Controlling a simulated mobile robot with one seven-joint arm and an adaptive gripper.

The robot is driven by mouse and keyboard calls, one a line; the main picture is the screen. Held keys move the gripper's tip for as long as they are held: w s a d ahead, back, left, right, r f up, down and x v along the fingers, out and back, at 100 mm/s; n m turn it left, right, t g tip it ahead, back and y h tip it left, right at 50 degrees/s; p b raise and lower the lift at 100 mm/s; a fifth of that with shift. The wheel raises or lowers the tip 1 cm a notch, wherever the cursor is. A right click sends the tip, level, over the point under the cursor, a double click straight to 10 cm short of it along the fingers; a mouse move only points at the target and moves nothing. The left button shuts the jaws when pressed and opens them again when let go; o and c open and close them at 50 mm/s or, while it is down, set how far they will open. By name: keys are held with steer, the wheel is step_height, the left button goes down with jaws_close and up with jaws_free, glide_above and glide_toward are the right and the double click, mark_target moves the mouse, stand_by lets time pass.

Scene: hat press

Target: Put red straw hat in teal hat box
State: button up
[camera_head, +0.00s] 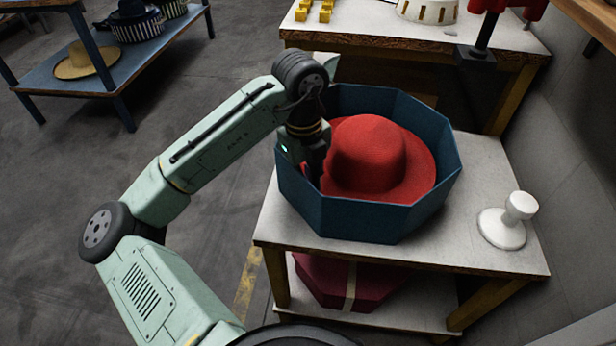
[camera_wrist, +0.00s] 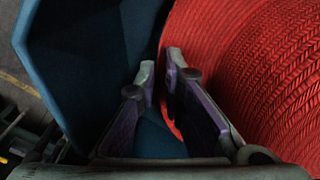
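The red straw hat (camera_head: 372,158) is inside the teal hat box (camera_head: 352,219), crown up, its brim within the box walls. I cannot tell whether it rests on the box floor. The box is open at the top and stands on a grey-topped table. My gripper (camera_head: 312,180) reaches down inside the box's left side, at the hat's left brim. In the wrist view, the fingers of my gripper (camera_wrist: 161,70) are close together, with the edge of the red hat (camera_wrist: 245,60) between them. The box wall (camera_wrist: 85,60) is to their left. The fingertips are mostly hidden in the head view.
A white stand (camera_head: 506,222) is on the table (camera_head: 468,262) right of the box. A dark red box (camera_head: 345,283) is on the shelf below. A bench (camera_head: 430,42) with a press stands behind. A blue shelf (camera_head: 120,72) with hats is at the upper left.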

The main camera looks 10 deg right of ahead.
steer(key=o, duration=0.5)
steer(key=shift+r, duration=0.1)
